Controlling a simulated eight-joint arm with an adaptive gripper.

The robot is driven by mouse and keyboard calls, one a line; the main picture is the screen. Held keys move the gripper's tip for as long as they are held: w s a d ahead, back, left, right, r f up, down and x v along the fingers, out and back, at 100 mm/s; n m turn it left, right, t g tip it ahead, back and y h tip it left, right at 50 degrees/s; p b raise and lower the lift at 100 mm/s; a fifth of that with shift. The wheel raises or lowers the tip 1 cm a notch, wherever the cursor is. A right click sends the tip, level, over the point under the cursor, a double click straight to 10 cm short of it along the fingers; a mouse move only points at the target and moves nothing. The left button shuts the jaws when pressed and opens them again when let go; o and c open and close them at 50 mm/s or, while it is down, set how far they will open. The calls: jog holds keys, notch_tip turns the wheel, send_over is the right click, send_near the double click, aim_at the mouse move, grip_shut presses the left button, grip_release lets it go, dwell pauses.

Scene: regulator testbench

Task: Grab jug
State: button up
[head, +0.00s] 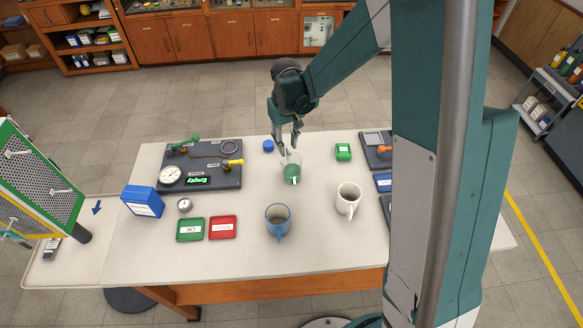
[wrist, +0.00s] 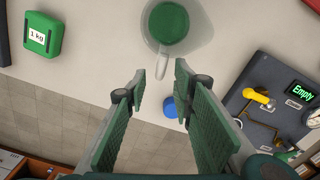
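The jug (head: 291,172) is clear with green contents and stands on the table. In the wrist view the jug (wrist: 178,48) is at the top, its handle pointing down toward my gripper. My gripper (head: 287,147) is just behind the jug, close to its rim, fingers pointing down. In the wrist view my gripper (wrist: 160,82) is open and empty, with the handle's end near the gap between the fingertips. I cannot tell whether a finger touches the jug.
A blue mug (head: 278,222) and a white mug (head: 346,203) stand in front of the jug. A gauge panel (head: 226,175) is at left. A green weight (head: 343,152) is at right, a blue cap (head: 268,145) close to my gripper. Bare table (head: 255,265) lies at the front.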

aim_at(291, 165)
jog(key=shift+f, duration=0.3)
jog(key=shift+d+f, duration=0.1)
jog(key=shift+f, duration=2.35)
jog(key=shift+c, duration=0.3)
grip_shut()
